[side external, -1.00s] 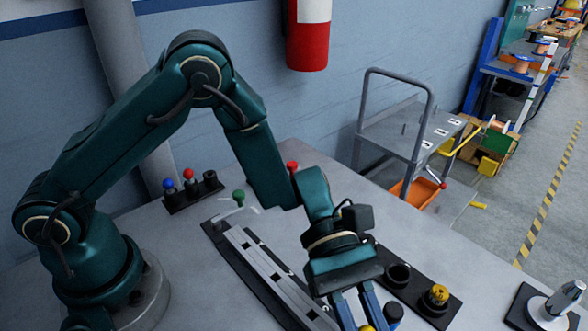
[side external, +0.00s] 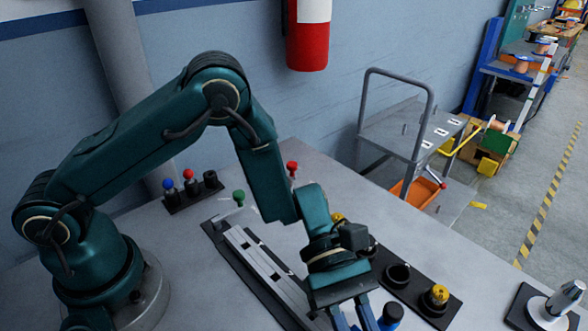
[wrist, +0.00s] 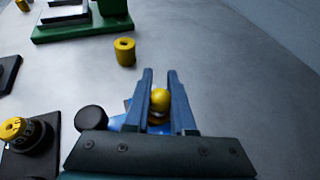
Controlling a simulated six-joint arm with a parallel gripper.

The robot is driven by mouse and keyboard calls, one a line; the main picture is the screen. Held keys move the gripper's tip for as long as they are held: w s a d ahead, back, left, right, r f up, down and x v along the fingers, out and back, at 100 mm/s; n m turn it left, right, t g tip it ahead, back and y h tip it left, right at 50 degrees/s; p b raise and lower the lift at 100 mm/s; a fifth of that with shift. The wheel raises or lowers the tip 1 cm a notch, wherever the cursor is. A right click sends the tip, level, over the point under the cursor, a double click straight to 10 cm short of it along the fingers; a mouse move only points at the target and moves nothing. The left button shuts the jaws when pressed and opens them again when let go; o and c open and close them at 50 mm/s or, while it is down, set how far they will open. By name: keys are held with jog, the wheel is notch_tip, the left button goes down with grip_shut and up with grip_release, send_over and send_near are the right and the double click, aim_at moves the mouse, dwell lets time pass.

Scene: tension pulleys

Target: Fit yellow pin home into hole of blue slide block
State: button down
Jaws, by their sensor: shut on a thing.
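My gripper (wrist: 160,100) has its two blue fingers closed around the round yellow head of the yellow pin (wrist: 160,97) in the wrist view. The blue slide block (wrist: 117,122) shows below and left of the fingers, partly hidden by them. The pin's shank and the hole are hidden, so I cannot tell how deep the pin sits. In the side view my gripper (side external: 354,323) is low at the bottom edge, its fingertips cut off, and the pin is out of sight.
A grey rail (side external: 262,262) runs beside my gripper. A black holder (side external: 418,302) carries a yellow-topped part (side external: 437,295). A loose yellow cylinder (wrist: 125,51) stands near a green base (wrist: 85,28). A black knob (wrist: 91,118) is close left of the fingers.

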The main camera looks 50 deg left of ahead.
aim_at(353, 327)
jog(key=shift+f, duration=0.4)
dwell(0.8)
jog(key=c, duration=0.7)
grip_release()
jog(key=shift+v, duration=2.55)
jog(key=shift+s, duration=0.1)
